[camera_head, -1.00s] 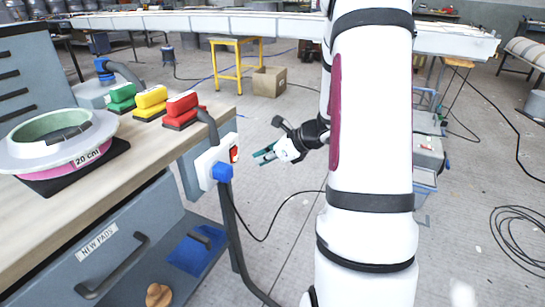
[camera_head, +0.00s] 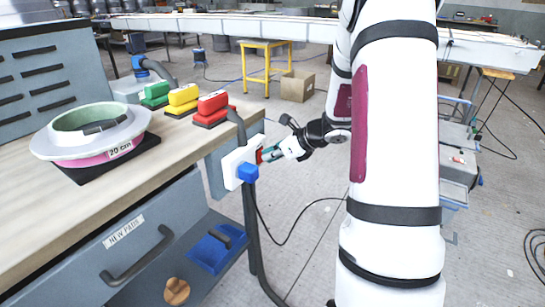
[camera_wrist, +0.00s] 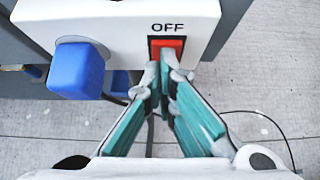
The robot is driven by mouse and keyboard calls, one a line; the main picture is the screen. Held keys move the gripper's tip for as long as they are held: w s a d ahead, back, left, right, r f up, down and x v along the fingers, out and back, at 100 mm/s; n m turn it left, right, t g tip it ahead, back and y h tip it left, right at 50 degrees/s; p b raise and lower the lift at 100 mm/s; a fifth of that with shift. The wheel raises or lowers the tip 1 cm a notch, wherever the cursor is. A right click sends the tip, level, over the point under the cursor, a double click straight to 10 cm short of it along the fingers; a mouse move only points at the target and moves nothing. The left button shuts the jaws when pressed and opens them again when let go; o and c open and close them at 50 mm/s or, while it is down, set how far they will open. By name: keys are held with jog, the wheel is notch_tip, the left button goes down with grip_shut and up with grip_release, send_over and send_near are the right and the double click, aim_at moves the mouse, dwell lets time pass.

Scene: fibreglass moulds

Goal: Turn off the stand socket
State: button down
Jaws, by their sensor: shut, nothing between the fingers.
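The stand socket (camera_head: 232,170) is a white box on the bench's right end, with a blue plug (camera_head: 247,173) in it. In the wrist view the white socket box (camera_wrist: 117,17) fills the top. It carries the word OFF above a red switch (camera_wrist: 167,46), and the blue plug (camera_wrist: 77,72) sits left of the switch. My gripper (camera_wrist: 160,72) is shut and empty, with its fingertips at the lower edge of the red switch. In the head view my gripper (camera_head: 268,154) reaches the socket from the right. Whether the tips press the switch cannot be told.
The workbench (camera_head: 150,190) stands at left with red (camera_head: 212,107), yellow (camera_head: 182,98) and green (camera_head: 155,93) sanding blocks and a round mould (camera_head: 90,135). A black cable hangs from the plug. A cardboard box (camera_head: 297,86) and yellow stool (camera_head: 265,65) stand behind.

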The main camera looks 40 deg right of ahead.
jog(key=shift+r+p, duration=0.65)
jog(key=shift+r, duration=0.15)
